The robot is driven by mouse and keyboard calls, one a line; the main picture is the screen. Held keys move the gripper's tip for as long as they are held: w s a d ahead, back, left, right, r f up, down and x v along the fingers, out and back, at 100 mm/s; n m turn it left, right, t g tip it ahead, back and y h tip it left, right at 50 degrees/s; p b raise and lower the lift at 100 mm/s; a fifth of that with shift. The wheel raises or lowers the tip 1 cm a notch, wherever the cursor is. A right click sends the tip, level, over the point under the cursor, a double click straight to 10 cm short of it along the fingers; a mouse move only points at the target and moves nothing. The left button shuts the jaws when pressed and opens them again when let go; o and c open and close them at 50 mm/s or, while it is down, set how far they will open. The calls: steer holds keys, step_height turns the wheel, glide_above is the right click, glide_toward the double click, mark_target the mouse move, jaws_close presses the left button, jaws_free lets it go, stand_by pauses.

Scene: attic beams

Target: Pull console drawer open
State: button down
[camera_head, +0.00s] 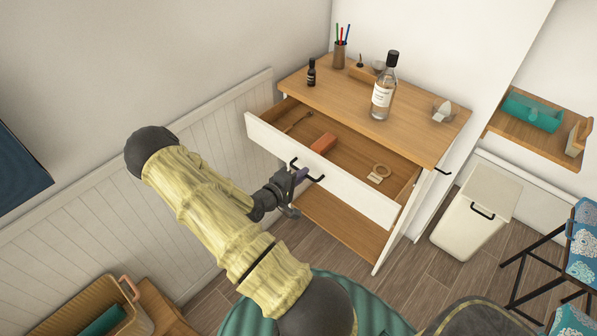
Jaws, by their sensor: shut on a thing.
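The console (432,137) is a wooden-topped cabinet with white sides against the wall. Its drawer (352,187) has a white front and stands well open. Inside the drawer lie a reddish-orange block (323,143), a round tan ring-like item (382,170) and a small thin item (297,122). My gripper (297,181) is at the black handle (311,174) on the drawer front and is shut on it. My arm reaches in from the lower middle, and the fingertips are small and partly hidden.
A clear bottle (381,97), a small dark bottle (311,73) and a pencil cup (340,55) stand on the console top. A white bin (473,222) stands to the right. A wicker basket (75,309) sits lower left. Bare floor lies between the console and bin.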

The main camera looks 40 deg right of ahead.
stand_by(0.3)
steer(key=c, duration=1.5)
jaws_free()
steer(key=shift+a, duration=0.1)
steer(key=v, duration=1.7)
steer(key=shift+s+a+b, duration=0.1)
steer(key=shift+a+b, duration=0.05)
steer(key=shift+b, duration=0.2)
